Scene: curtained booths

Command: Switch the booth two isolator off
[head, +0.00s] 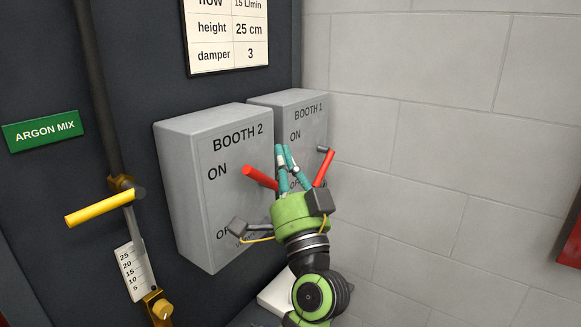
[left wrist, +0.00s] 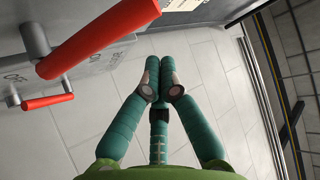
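The booth two isolator (head: 206,205) is a grey wall box marked BOOTH 2, with ON above OFF. Its red handle (head: 259,178) sticks out beside the ON side; its inner end is hidden behind my gripper, so I cannot tell its exact setting. My left gripper (head: 284,150), green with teal fingers, is in front of the box's right side, just right of the handle in the picture. In the left wrist view the fingertips (left wrist: 160,65) meet with nothing between them. A large red handle (left wrist: 95,40) is at upper left there, apart from the fingers. My right gripper is not in view.
The booth one isolator (head: 289,98) stands close on the right with its own red handle (head: 323,168). A yellow lever (head: 103,206) on a pipe and a gauge (head: 133,270) are at left. The block wall (head: 440,160) at right is bare nearby.

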